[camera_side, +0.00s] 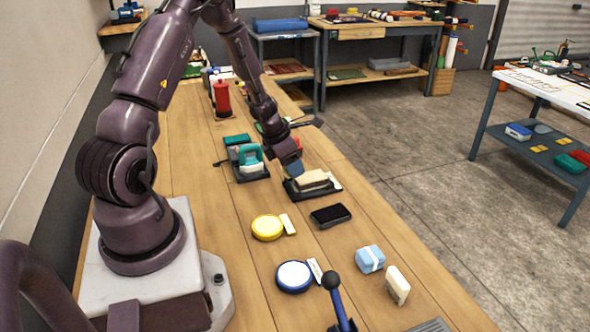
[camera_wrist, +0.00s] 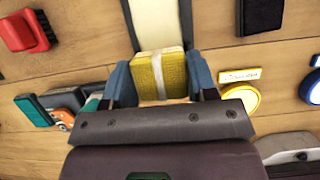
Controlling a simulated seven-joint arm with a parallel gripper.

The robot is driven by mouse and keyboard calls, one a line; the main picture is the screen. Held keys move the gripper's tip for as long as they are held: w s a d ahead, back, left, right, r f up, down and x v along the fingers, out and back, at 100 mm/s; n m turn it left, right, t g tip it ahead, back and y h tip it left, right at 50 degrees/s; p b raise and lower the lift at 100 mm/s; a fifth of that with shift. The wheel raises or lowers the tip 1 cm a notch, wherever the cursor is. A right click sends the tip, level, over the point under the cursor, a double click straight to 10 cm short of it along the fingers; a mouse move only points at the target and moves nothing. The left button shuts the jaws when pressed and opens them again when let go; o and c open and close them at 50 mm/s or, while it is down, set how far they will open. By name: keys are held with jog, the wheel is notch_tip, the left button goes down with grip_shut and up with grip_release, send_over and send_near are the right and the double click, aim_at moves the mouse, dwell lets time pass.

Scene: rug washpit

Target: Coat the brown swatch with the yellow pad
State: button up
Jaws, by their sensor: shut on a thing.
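My gripper (camera_wrist: 158,82) is shut on a yellow pad (camera_wrist: 144,72) with a pale band around it; the pad sits between the blue fingers. In the side view my gripper (camera_side: 291,169) is low over the bench, at the left end of a dark tray (camera_side: 297,194). A tan-cream piece (camera_side: 312,180) lies on this tray, perhaps the brown swatch; its colour is pale here. In the wrist view the tray shows a pale surface (camera_wrist: 158,22) just beyond the pad. I cannot tell whether pad and piece touch. The pad is not clear in the side view.
A teal-handled tool (camera_side: 250,156) lies left of my gripper. A red bottle (camera_side: 222,98) stands farther back.

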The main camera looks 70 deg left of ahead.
jog(key=shift+r, duration=2.7)
